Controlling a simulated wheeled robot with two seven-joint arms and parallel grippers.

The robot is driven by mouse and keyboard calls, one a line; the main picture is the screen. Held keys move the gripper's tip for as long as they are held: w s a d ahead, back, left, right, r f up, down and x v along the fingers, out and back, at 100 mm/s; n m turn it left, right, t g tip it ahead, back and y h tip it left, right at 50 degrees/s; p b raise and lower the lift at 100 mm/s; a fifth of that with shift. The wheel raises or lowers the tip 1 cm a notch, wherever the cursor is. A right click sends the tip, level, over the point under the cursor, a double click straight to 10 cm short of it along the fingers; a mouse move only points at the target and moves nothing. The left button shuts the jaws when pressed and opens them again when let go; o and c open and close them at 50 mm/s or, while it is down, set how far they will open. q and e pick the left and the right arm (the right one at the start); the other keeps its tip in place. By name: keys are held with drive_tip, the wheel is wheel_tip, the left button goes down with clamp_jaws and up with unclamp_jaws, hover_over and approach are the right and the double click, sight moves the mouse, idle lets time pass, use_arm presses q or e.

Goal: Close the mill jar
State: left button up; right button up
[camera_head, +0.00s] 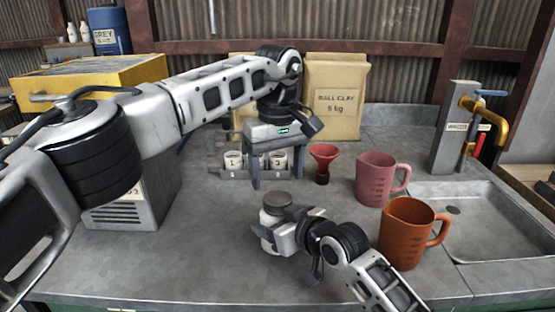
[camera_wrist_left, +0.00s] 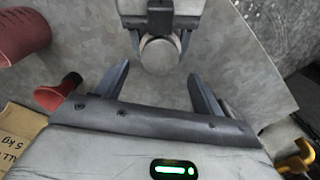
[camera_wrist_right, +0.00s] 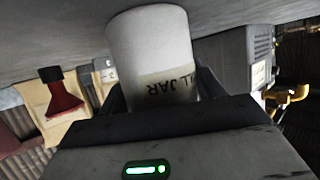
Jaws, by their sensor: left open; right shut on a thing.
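The mill jar (camera_head: 268,238) is a white upright cylinder near the middle of the bench, with a grey round lid (camera_head: 277,199) on top. I cannot tell how tightly the lid sits. My right gripper (camera_head: 278,234) is shut around the jar's body from the front right. In the right wrist view the jar (camera_wrist_right: 150,45) shows its label, upside down, between the fingers. My left gripper (camera_head: 276,180) points down, open and empty, above and just behind the lid. In the left wrist view the lid (camera_wrist_left: 159,52) lies just beyond the open fingertips.
Numbered white cups (camera_head: 233,160) and a red funnel (camera_head: 323,158) stand behind. A pink jug (camera_head: 376,180) and an orange jug (camera_head: 405,235) stand right, before the sink (camera_head: 490,215). A ball clay bag (camera_head: 338,98) is at the back. The front left bench is clear.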

use_arm(q)
drive_tip(key=n, duration=0.8)
drive_tip(key=shift+r, duration=0.35)
drive_tip(key=n, duration=0.4)
drive_tip(key=shift+r+n, duration=0.15)
drive_tip(key=shift+n, duration=0.25)
drive_tip(key=n, duration=0.5)
drive_tip(key=shift+r, duration=0.15)
drive_tip(key=n, duration=0.5)
drive_tip(key=shift+r, duration=0.15)
drive_tip(key=n, duration=0.5)
drive_tip(key=shift+r, duration=0.2)
drive_tip(key=n, duration=0.5)
drive_tip(key=shift+r, duration=0.15)
drive_tip(key=n, duration=0.5)
drive_tip(key=shift+r, duration=0.15)
drive_tip(key=n, duration=0.6)
drive_tip(key=shift+r+n, duration=0.2)
drive_tip(key=shift+n, duration=0.2)
